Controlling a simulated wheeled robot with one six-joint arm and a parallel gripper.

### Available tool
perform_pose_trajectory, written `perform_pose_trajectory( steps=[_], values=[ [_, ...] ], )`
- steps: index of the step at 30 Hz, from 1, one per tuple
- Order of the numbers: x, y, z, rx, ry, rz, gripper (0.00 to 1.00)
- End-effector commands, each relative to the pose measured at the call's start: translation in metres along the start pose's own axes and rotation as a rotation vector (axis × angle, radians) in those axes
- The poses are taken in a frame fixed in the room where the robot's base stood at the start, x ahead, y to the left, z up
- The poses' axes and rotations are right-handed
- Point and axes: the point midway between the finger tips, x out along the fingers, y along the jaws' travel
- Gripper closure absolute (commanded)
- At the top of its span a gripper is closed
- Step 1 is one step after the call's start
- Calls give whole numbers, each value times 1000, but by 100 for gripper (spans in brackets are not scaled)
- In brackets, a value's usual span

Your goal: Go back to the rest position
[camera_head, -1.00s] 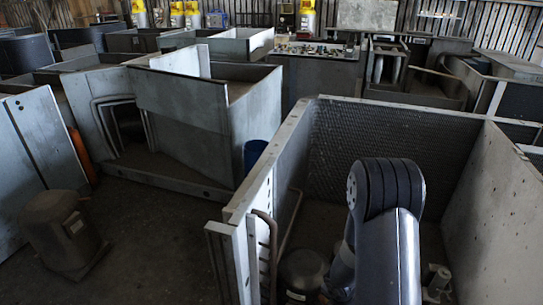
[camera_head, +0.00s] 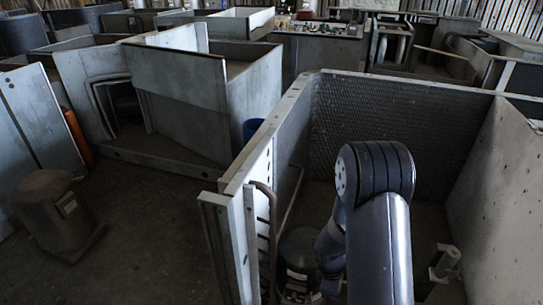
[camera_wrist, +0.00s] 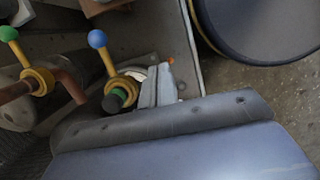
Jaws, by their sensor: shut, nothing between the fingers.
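My gripper shows in the wrist view as narrow grey fingers (camera_wrist: 158,86), closed together with nothing between them. Just left of the fingers is a brass valve fitting (camera_wrist: 120,92) with a yellow lever ending in a blue ball (camera_wrist: 97,39). A second lever with a green ball (camera_wrist: 8,34) stands further left on a copper pipe (camera_wrist: 70,84). In the head view my arm reaches down into the open metal housing (camera_head: 400,130), and the gripper itself is hidden there.
A dark round canister (camera_head: 299,262) stands in the housing beside my arm. The housing's side panel (camera_head: 250,190) rises at left and a perforated wall behind. A dark compressor (camera_head: 60,215) stands on the floor at left. Clear floor (camera_head: 150,240) lies between.

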Motion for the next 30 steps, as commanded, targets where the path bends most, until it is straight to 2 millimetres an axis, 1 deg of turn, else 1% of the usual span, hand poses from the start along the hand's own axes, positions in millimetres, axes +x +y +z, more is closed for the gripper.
perform_pose_trajectory(
  steps=[3,7,20,23,26,30],
  values=[
    [-2,0,-5,84,0,-19,100],
    [-2,-1,-8,140,-1,-34,100],
    [-3,0,-9,160,-1,-38,100],
    [-2,-1,-7,136,-1,-32,100],
    [-2,0,-4,77,0,-17,100],
    [0,0,5,-62,-1,14,100]
  ],
)
